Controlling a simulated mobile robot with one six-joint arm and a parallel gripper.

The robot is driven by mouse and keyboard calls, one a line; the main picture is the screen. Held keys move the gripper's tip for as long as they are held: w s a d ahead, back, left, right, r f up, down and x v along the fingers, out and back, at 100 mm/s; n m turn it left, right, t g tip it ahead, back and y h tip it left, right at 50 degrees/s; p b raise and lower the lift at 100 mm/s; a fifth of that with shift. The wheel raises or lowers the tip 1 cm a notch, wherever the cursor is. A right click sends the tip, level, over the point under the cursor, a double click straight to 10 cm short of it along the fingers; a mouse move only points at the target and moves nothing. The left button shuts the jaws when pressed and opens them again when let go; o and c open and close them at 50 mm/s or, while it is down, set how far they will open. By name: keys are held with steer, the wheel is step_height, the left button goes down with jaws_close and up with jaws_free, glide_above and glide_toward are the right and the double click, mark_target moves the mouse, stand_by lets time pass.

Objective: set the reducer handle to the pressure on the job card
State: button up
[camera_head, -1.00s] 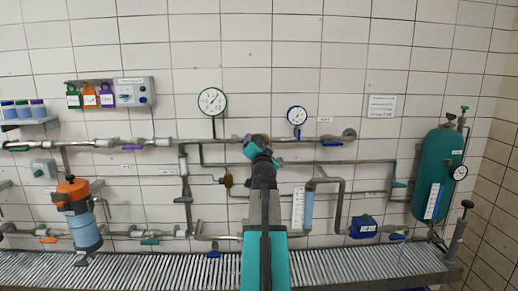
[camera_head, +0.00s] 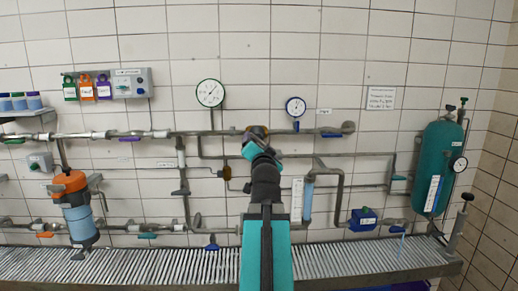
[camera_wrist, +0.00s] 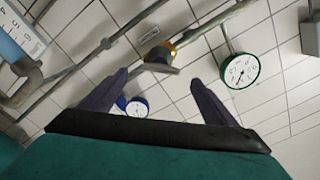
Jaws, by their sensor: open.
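The reducer (camera_wrist: 160,52), a dark body with a yellow-orange ring, sits on the grey pipe, with a grey lever-like part (camera_wrist: 158,68) on its near side in the wrist view. In the head view the reducer (camera_head: 257,131) shows just above my arm's end, its handle mostly hidden. My gripper (camera_wrist: 158,78) is open and empty, its two dark fingers apart and pointing towards the reducer. A green-rimmed gauge (camera_head: 210,92) stands left of the reducer and a blue-rimmed gauge (camera_head: 295,107) right. The job card (camera_head: 381,98) is on the wall; its text is unreadable.
Grey pipes cross the tiled wall around the reducer. A small brass part (camera_head: 226,172) and a blue column (camera_head: 309,200) are below. A green tank (camera_head: 437,165) stands at the right, an orange-topped filter (camera_head: 75,205) at the left. A ribbed grating (camera_head: 170,265) runs along the bottom.

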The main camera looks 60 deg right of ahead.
steer(key=shift+b+v, duration=0.9)
steer(key=shift+v, duration=0.15)
stand_by(1.7)
steer(key=c, duration=0.9)
steer(key=shift+f+n, duration=0.15)
steer(key=shift+n, duration=0.55)
steer(key=c, duration=0.5)
steer(key=s+a+n+b, duration=0.1)
steer(key=n+b, duration=0.2)
steer(key=n, duration=0.2)
steer(key=s+a+n+b, duration=0.1)
steer(key=a+n+b, duration=0.1)
steer(key=n, duration=0.4)
steer(key=s+a+n+b, duration=0.1)
steer(key=n+b, duration=0.3)
steer(key=n, duration=0.1)
steer(key=shift+s+a+n, duration=0.2)
steer(key=shift+a+n, duration=0.1)
steer(key=shift+a, duration=0.1)
